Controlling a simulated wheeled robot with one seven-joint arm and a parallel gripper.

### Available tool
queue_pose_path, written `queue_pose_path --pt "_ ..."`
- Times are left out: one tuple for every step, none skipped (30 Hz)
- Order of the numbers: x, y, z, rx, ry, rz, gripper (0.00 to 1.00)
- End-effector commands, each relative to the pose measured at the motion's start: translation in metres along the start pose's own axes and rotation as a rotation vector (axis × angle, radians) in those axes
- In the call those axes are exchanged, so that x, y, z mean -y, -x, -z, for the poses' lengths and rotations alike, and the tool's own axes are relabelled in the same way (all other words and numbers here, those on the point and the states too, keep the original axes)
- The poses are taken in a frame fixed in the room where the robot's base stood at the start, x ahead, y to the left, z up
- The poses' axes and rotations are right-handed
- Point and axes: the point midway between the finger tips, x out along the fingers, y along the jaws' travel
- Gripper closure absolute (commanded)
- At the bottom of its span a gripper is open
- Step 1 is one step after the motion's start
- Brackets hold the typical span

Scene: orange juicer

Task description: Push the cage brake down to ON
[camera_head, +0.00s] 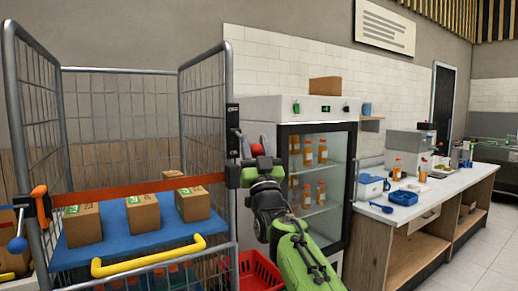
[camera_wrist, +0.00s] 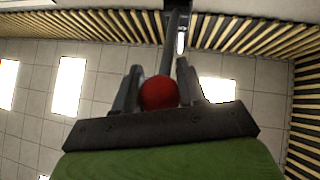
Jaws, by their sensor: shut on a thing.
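The roll cage (camera_head: 228,75) stands at the left in the head view, with grey tube posts and mesh sides. A dark upright fitting (camera_head: 233,130) with small pale markings, too small to read, is on its right front post. A red ball knob (camera_head: 257,149) is beside that post. My gripper (camera_head: 254,152) is at the knob, reaching up from below. In the wrist view the red knob (camera_wrist: 159,93) sits between the two fingers of my gripper (camera_wrist: 158,70), which are shut on it. A dark bar (camera_wrist: 178,30) runs upward behind it.
An orange-red strap (camera_head: 150,190) crosses the cage front above a blue shelf (camera_head: 120,222) with cartons. A yellow handle (camera_head: 148,256) is lower down. A glass-door fridge (camera_head: 320,180) stands close behind my arm; a red crate (camera_head: 258,272) is on the floor.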

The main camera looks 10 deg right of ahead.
Motion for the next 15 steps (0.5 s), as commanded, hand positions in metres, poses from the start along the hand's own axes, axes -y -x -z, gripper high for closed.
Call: queue_pose_path --pt "0.001 0.002 -0.01 0.009 -0.001 0.001 1.0" --pt "0.001 0.001 -0.013 0.009 -0.001 0.001 1.0" --pt "0.001 0.002 -0.016 0.011 -0.001 0.001 1.0" --pt "0.001 0.002 -0.018 0.012 -0.001 0.001 1.0" --pt "0.001 0.002 -0.02 0.012 -0.001 0.001 1.0" --pt "0.001 0.002 -0.022 0.014 -0.001 0.001 1.0" --pt "0.001 0.003 -0.024 0.015 -0.001 0.001 1.0" --pt "0.001 0.003 -0.025 0.016 -0.001 0.001 1.0" --pt "0.001 0.003 -0.026 0.016 -0.001 0.001 1.0" --pt "0.001 0.003 -0.027 0.017 -0.001 0.001 1.0" --pt "0.001 0.003 -0.028 0.017 -0.001 0.001 1.0" --pt "0.002 0.003 -0.028 0.017 0.0 0.001 1.0" --pt "0.002 0.003 -0.029 0.017 0.0 0.001 1.0" --pt "0.002 0.003 -0.029 0.017 0.0 0.001 1.0" --pt "0.002 0.003 -0.029 0.018 0.0 0.001 1.0"
